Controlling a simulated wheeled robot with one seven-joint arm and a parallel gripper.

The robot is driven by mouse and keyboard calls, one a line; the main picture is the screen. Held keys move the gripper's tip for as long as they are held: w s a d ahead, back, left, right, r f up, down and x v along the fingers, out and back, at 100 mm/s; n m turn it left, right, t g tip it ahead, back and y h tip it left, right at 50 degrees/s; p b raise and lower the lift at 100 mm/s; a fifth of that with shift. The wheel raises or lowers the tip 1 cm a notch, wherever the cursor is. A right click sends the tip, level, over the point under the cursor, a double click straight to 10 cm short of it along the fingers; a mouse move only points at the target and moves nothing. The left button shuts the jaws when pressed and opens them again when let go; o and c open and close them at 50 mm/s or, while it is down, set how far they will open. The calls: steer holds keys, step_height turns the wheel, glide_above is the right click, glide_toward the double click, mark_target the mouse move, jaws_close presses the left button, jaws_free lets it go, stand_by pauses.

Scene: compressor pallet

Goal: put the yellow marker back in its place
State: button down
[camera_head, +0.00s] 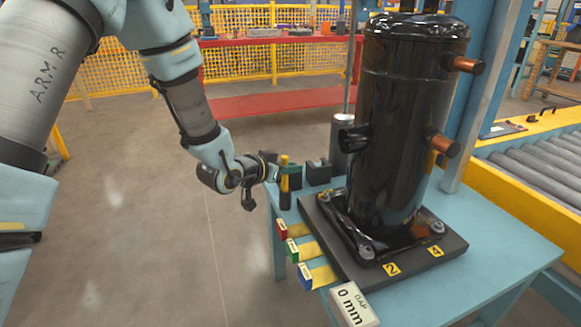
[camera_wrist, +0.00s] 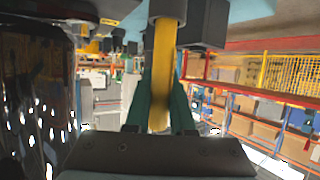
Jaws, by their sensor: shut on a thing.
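The yellow marker (camera_head: 284,181) is upright at the left back corner of the blue table, beside the black compressor. My gripper (camera_head: 289,170) is shut on it from the left, with green fingers on both sides. In the wrist view, the yellow marker (camera_wrist: 162,65) stands between the two fingers (camera_wrist: 160,110), and a grey piece is at its upper end in the picture. Dark holder blocks (camera_head: 318,173) stand just right of the marker. A dark part shows below the yellow; I cannot tell whether it belongs to the marker or a holder.
The black compressor (camera_head: 400,120) stands on a dark plate (camera_head: 415,262) close to the right. Open floor lies left.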

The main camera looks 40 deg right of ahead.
steer(key=shift+f+b, duration=0.5)
steer(key=shift+f, duration=0.15)
steer(key=c, duration=0.7)
jaws_free()
steer(key=p+v, duration=0.1)
steer(key=v, duration=1)
steer(key=shift+d, duration=0.1)
steer(key=shift+w, duration=0.1)
